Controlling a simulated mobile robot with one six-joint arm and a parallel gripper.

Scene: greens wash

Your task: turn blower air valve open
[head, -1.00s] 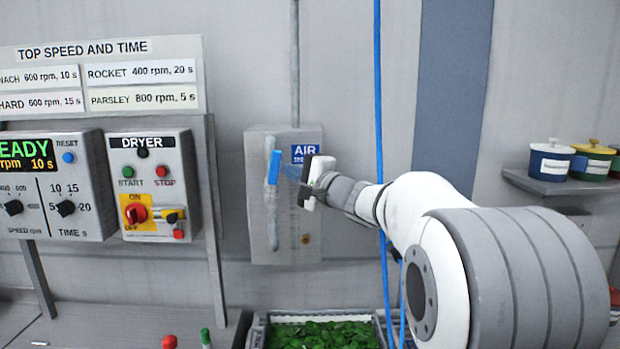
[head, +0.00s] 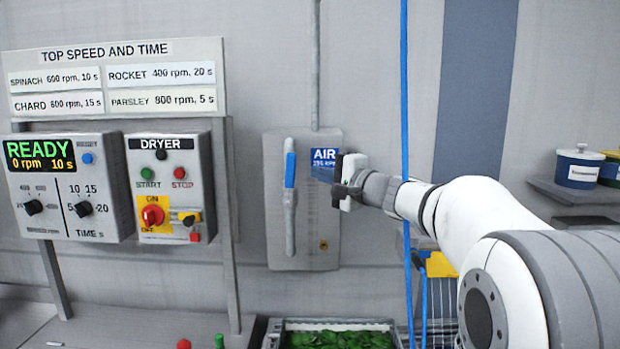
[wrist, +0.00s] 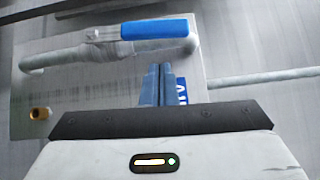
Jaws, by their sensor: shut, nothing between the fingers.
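The blower air valve has a blue lever (head: 290,168) standing upright on a grey vertical pipe (head: 290,220) in front of a grey wall panel. In the wrist view the blue lever (wrist: 158,28) lies in line with the pipe (wrist: 58,58). My gripper (head: 322,172) is right of the lever, in front of the blue AIR label. In the wrist view its blue-grey fingers (wrist: 163,72) are together and empty, with a gap between their tips and the lever. The fingers hide part of the label.
The dryer box (head: 168,186) and the speed and time box (head: 62,188) are left of the valve. A blue hose (head: 405,130) hangs to the right. A crate of greens (head: 335,338) stands below. Pots (head: 579,167) sit on a shelf at right.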

